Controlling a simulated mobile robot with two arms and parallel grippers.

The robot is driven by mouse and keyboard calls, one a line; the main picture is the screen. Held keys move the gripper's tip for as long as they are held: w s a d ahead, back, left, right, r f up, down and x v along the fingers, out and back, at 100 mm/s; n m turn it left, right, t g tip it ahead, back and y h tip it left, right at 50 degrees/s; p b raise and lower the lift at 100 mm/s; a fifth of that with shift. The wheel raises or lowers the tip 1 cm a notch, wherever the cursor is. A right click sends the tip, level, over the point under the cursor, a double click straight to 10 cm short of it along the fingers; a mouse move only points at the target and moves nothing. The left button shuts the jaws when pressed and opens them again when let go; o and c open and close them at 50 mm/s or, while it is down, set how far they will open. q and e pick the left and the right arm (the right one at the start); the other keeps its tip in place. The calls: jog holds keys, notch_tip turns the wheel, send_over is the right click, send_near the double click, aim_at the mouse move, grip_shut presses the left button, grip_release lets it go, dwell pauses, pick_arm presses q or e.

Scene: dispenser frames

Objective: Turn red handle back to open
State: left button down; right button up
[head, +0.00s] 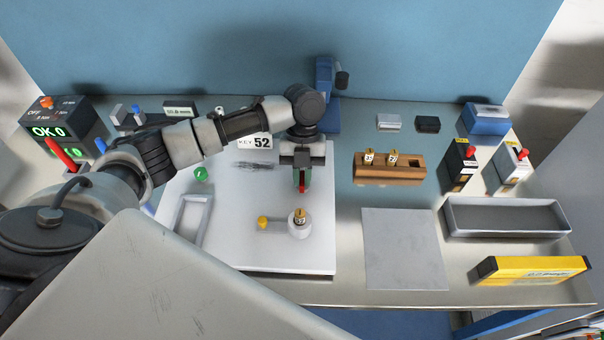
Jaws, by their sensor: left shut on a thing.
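My left gripper (302,178) reaches in from the left and points down over the white board (290,258). My right gripper is not in view.
A wooden block (390,175) with brass pieces stands right of the board. A grey tray (507,218), a yellow box (530,268) and dark and white boxes with red knobs lie further right. A control box (62,125) reads "OK 0" at left. A grey mat (403,245) is bare.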

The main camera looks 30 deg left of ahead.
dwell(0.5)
pick_arm(q)
jog(key=c, duration=1.2)
grip_release()
jog(key=shift+o, duration=0.2)
jog(key=b+v, duration=0.2)
jog(key=v, duration=0.9)
jog(key=shift+f, duration=0.1)
